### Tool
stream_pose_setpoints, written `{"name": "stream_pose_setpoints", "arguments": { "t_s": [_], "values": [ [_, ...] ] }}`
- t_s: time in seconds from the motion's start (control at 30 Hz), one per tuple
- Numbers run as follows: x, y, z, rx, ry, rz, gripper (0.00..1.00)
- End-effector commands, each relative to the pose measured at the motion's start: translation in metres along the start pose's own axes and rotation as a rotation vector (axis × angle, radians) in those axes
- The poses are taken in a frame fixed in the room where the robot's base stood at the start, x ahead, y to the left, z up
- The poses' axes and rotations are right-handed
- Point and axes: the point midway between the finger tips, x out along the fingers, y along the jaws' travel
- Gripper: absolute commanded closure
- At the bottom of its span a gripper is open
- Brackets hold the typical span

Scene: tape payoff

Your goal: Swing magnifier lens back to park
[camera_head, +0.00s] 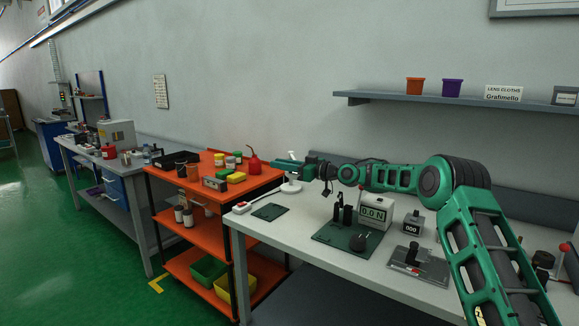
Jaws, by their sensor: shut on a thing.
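A small white stand, which looks like the magnifier (291,187), stands at the left end of the grey workbench, with a round base on the bench. Its pale top part (292,154) shows just above my gripper. The lens itself is hidden or too small to make out. My gripper (280,164) reaches left across the bench's back edge and lies level in front of the stand's post. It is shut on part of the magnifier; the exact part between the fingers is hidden.
A force gauge reading 0.0 N (373,213) on a green plate, a counter box (412,224) and a lever fixture (418,265) stand on the bench. A dark green mat (270,211) lies near its left end. An orange cart (207,205) with bins and a red oil can (254,164) adjoins the left.

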Motion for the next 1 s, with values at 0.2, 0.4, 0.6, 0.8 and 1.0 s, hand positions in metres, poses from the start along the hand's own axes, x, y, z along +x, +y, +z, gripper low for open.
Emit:
{"name": "stream_pose_setpoints", "arguments": {
  "t_s": [0.2,0.4,0.6,0.8,1.0],
  "values": [
    [0.0030,-0.0012,-0.0026,-0.005,0.004,-0.020,1.00],
    [0.0028,-0.0002,-0.0030,-0.006,0.004,-0.018,1.00],
    [0.0028,0.0002,-0.0037,-0.006,0.005,-0.017,0.68],
    [0.0039,-0.0030,-0.0026,-0.004,0.003,-0.023,0.64],
    [0.0023,-0.0043,-0.0020,-0.003,0.002,-0.027,0.64]
  ]
}}
